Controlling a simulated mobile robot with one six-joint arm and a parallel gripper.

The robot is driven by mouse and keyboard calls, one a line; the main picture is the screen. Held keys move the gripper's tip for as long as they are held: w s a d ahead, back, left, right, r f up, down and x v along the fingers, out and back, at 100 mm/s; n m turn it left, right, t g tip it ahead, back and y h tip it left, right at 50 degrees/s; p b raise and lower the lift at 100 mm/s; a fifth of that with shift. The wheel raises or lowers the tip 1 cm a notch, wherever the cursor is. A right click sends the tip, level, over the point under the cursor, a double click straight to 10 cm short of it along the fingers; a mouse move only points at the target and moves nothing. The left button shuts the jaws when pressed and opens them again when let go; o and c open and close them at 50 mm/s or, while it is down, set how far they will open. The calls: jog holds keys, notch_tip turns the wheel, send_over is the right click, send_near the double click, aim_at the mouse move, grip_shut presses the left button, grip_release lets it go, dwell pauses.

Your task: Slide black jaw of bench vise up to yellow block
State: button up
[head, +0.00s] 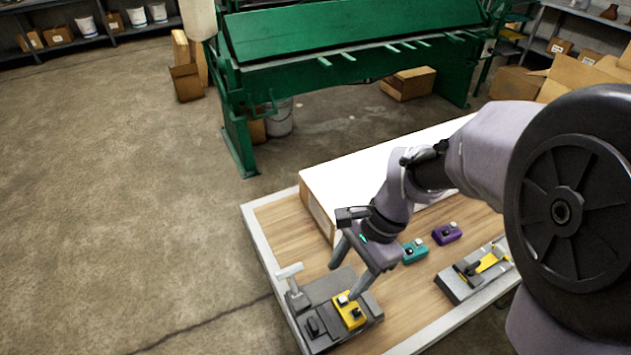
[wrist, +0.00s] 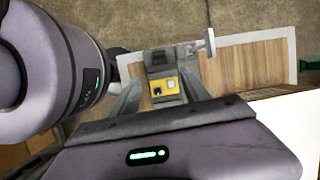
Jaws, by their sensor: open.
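The bench vise (head: 337,283) is a dark grey fixture at the front left corner of the table, with a light grey T-shaped handle (head: 289,272). The yellow block (head: 348,312) sits on it and carries a light knob and a black knob. A small black upright piece (head: 313,327) stands left of the block; I cannot tell for sure whether it belongs to the black jaw. My gripper (head: 345,280) is open and empty above the vise. In the wrist view the yellow block (wrist: 165,90) shows between my fingers, with no clear contact. My finger hides part of the vise.
A teal block (head: 413,251) and a purple block (head: 446,233) lie on the wooden table (head: 272,217). A grey fixture with a yellow part (head: 476,274) stands to the right. A large white-topped box (head: 345,172) is behind my gripper. Floor left of the table is clear.

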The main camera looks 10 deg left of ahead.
aim_at(313, 323)
jog(key=shift+m+g, duration=0.3)
jog(key=b+x, duration=0.2)
jog(key=x, duration=0.4)
jog(key=b+x, duration=0.2)
jog(key=x, duration=0.4)
jog(key=b+x, duration=0.3)
jog(key=x, duration=0.4)
jog(key=shift+w+a+f, duration=0.1)
jog(key=shift+w, duration=0.15)
grip_shut()
